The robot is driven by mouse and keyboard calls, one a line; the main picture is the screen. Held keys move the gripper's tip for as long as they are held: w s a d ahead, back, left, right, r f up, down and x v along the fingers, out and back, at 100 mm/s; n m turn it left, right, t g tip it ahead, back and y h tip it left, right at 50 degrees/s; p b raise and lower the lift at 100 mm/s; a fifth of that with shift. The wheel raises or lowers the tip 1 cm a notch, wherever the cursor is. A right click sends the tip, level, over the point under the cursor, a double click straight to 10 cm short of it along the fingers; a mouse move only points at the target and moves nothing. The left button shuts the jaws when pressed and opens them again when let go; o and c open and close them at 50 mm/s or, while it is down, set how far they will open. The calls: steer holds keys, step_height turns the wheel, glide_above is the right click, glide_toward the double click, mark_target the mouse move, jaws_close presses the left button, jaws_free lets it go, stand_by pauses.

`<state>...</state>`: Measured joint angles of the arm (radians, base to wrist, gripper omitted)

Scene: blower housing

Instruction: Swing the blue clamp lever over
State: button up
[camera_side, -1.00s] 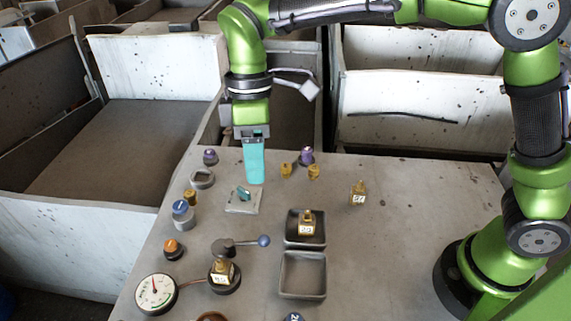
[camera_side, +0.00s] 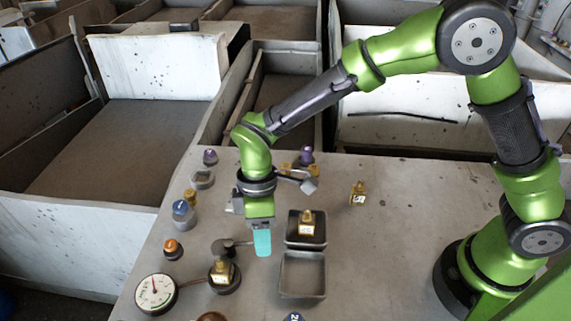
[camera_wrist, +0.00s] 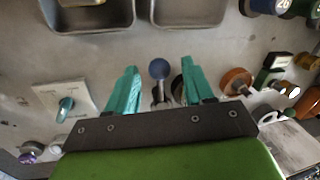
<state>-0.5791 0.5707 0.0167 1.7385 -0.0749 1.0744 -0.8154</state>
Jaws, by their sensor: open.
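The clamp lever has a dark arm and a blue ball knob (camera_wrist: 158,68). In the wrist view the knob lies between my two teal fingers, with a gap on each side. My gripper (camera_wrist: 160,67) is open around it and not closed on anything. In the side view my gripper (camera_side: 262,243) is low over the table, and its fingers hide the knob. The lever's dark pivot end (camera_side: 222,247) shows just left of the fingers, beside a round dark base holding a brass block (camera_side: 222,271).
Two grey trays stand close to the right of my gripper; the front one (camera_side: 302,275) is empty, the back one holds a brass piece (camera_side: 307,223). A dial gauge (camera_side: 155,293) and an orange knob (camera_side: 172,248) are to the left. The table's right side is mostly clear.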

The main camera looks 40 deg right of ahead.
steer(key=shift+f, duration=0.35)
jaws_close()
